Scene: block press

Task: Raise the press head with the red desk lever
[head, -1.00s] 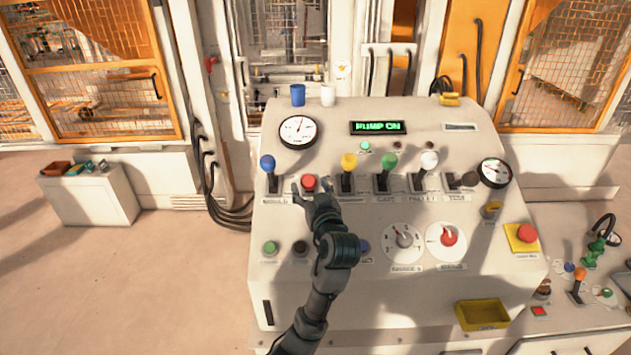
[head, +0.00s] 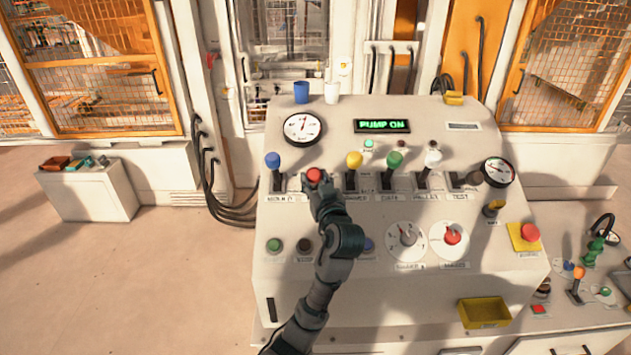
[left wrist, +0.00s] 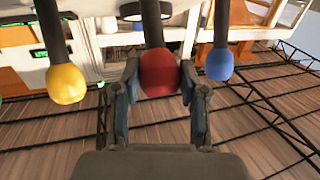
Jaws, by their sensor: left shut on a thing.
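The red desk lever (head: 314,174) is in the row of levers on the sloping desk, between the blue lever (head: 272,161) and the yellow lever (head: 354,160). My left gripper (head: 318,186) is at the red lever's knob and hides most of its shaft in the head view. In the left wrist view the red knob (left wrist: 158,74) sits between the two fingers of my left gripper (left wrist: 158,88), which is shut on it. The press head cannot be made out for certain. My right gripper is not in view.
Green (head: 394,160) and white (head: 432,159) levers stand farther right. A lit display (head: 382,126) reads PUMP ON. Blue (head: 301,93) and white (head: 331,93) cups stand on the desk's top edge. A yellow tray (head: 484,312) is at the lower right.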

